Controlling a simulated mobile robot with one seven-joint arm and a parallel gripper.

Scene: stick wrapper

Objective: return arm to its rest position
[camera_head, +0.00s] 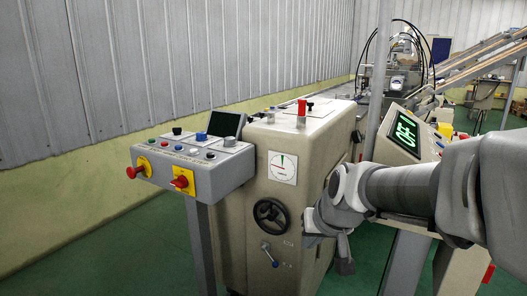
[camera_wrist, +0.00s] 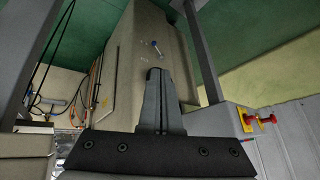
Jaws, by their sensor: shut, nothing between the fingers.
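My gripper (camera_head: 345,266) hangs at the end of my arm, which reaches in from the right in the head view. My arm hides part of the machine's right side.
A grey control box (camera_head: 190,165) with red knobs on yellow plates stands left of the machine. A panel with a lit green display (camera_head: 406,132) stands behind my arm. A ribbed wall (camera_head: 190,60) runs along the left. Green floor (camera_head: 120,262) is clear at lower left.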

